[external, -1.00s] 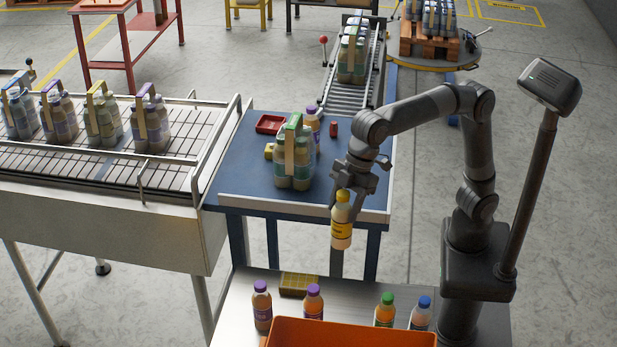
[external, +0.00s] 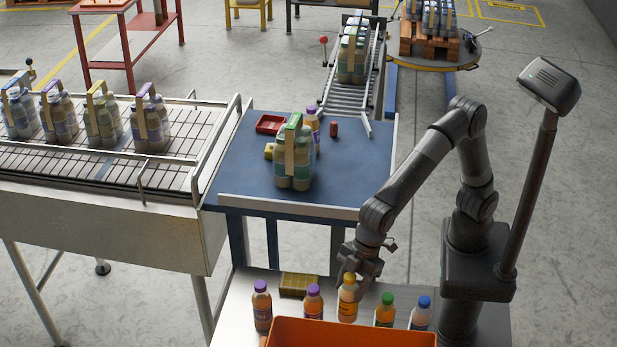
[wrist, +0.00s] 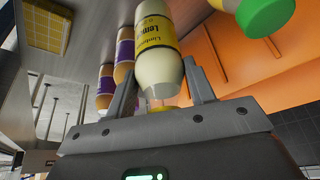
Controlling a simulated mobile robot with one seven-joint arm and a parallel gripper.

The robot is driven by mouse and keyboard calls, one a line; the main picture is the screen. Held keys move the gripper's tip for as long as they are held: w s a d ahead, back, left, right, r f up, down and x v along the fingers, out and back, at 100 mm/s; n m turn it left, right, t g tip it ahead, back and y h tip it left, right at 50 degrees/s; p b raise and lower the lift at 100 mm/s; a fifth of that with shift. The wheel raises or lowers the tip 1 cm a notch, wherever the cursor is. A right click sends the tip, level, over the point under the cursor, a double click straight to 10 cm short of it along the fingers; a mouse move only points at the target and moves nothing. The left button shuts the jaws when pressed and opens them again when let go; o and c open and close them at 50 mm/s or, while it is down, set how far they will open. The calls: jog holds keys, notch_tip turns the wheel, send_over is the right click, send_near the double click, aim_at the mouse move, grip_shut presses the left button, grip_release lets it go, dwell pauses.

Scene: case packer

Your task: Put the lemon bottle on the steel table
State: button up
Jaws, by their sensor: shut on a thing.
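The lemon bottle (external: 347,298), with a yellow cap and yellow label, is upright between two other bottles over the steel table (external: 236,299). It also shows in the wrist view (wrist: 157,52), where its label is partly readable. My gripper (external: 350,280) is above it and shut on its upper end, with one finger on each side in the wrist view (wrist: 168,92). The bottle's base is close to the steel surface; I cannot tell for sure whether it touches.
Purple-capped bottles (external: 313,302) stand to the left, a green-capped bottle (external: 384,310) and a blue-capped one (external: 421,314) to the right. An orange crate (external: 350,333) is at the front. A yellow box (external: 297,284) lies behind. The blue table (external: 240,170) holds a bottle pack.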

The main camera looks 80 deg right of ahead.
aim_at(351, 302)
jog(key=shift+s+a+f, duration=0.2)
jog(key=shift+a+f, duration=0.2)
jog(key=shift+a, duration=0.25)
jog(key=shift+f, duration=2.1)
jog(key=o, duration=1.2)
jog(key=shift+c, duration=0.2)
jog(key=v, duration=1.2)
